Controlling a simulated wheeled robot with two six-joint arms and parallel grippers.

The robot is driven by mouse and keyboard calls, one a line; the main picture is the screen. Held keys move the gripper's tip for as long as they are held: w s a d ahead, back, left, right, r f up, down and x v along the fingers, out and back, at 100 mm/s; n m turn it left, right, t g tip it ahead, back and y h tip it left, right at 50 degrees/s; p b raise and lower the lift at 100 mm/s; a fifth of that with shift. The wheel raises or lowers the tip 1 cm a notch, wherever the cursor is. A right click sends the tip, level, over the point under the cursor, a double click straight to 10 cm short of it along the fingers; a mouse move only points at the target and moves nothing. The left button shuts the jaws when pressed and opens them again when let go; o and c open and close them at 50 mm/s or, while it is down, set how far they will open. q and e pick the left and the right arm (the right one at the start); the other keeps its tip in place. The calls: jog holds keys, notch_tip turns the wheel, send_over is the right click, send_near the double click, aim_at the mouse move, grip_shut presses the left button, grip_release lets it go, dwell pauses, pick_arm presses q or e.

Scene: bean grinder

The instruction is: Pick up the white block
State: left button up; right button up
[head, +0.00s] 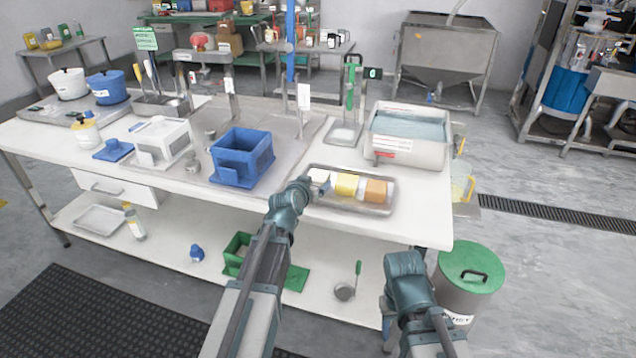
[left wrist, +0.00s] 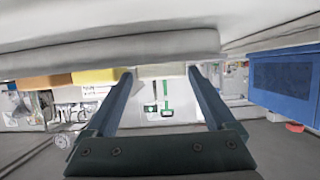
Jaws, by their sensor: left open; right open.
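The white block (head: 319,176) lies at the left end of a metal tray (head: 340,206) on the white table. A yellow block (head: 346,184) and an orange-brown block (head: 376,190) lie to its right in the tray. My left gripper (head: 312,187) is open at the tray's left end, close to the white block and partly covering it. In the left wrist view the white block (left wrist: 160,71) shows between the tips of my open left gripper (left wrist: 163,74); I cannot tell if they touch it. My right gripper (head: 386,335) is low in front of the table, empty and open.
A blue bin (head: 242,158) stands left of the tray. A large water basin (head: 408,136) stands behind it at the right. A white box (head: 163,143) is further left. A grey bin with a green lid (head: 470,268) stands on the floor beside the table.

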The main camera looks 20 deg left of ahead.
aim_at(316, 179)
pick_arm(q)
jog(key=b+x, duration=0.1)
jog(key=x, duration=0.4)
jog(key=shift+w+b, duration=0.2)
jog(key=shift+b, duration=0.15)
jog(key=shift+s+r, duration=0.1)
jog(key=shift+r, duration=0.05)
pick_arm(e)
jog(key=shift+f, duration=0.85)
pick_arm(q)
jog(key=c, duration=1.2)
jog(key=shift+r, duration=0.1)
pick_arm(e)
jog(key=shift+r, duration=0.15)
